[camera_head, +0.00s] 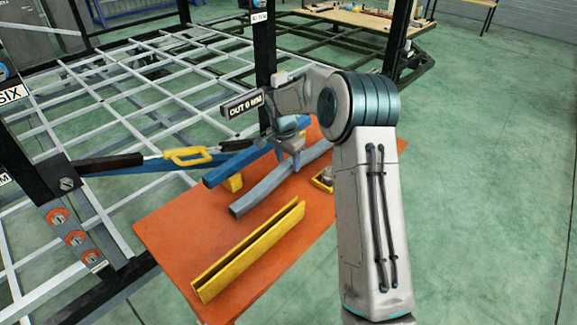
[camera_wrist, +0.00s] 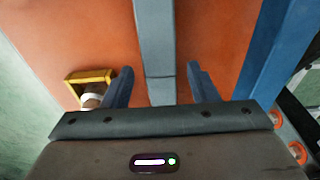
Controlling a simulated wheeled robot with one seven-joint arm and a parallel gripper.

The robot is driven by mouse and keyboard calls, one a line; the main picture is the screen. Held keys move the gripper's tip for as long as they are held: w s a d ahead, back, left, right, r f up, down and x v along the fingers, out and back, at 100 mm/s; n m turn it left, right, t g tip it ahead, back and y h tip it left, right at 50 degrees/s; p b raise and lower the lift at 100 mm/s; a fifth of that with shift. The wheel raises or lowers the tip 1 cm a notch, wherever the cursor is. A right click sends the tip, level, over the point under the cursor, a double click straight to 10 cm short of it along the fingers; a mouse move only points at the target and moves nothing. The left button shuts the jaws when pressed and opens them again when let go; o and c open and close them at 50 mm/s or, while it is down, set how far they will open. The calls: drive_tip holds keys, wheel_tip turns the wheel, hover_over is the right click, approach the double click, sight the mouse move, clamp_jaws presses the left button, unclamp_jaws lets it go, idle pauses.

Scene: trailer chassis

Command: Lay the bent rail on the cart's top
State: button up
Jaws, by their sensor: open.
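The bent rail (camera_head: 270,187) is a grey-blue bar with a bend, lying on the orange top of the cart (camera_head: 165,235). My gripper (camera_head: 292,158) is over the rail's far part, with my arm reaching in from the right. In the wrist view the rail (camera_wrist: 157,45) runs between the two open fingers of my gripper (camera_wrist: 160,85), with a gap on each side. The bend shows close to the fingertips. The fingers are not closed on it. How high the fingertips are above the cart's top is hard to tell.
A yellow channel (camera_head: 250,250) lies along the cart's front. A blue bar (camera_head: 235,163) lies behind the rail, with a yellow block (camera_head: 232,183) by it. A small yellow-rimmed item (camera_head: 323,180) sits at the right edge. A white grid frame (camera_head: 110,95) stands left.

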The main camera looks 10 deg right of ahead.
sight(285, 164)
wheel_tip(285, 164, up, 9)
drive_tip(key=s+r+n+t, duration=0.1)
drive_tip(key=s+r+n, duration=0.2)
drive_tip(key=s, duration=0.5)
drive_tip(key=s+r+n, duration=0.2)
drive_tip(key=s+r, duration=0.2)
drive_tip(key=s, duration=0.5)
drive_tip(key=s+f+n, duration=0.1)
drive_tip(key=s+n, duration=0.1)
drive_tip(key=s, duration=0.7)
drive_tip(key=s+f+n+t+y, duration=0.1)
drive_tip(key=s+f+n, duration=0.1)
drive_tip(key=s, duration=0.8)
drive_tip(key=shift+n, duration=0.8)
drive_tip(key=shift+s+d+f, duration=0.1)
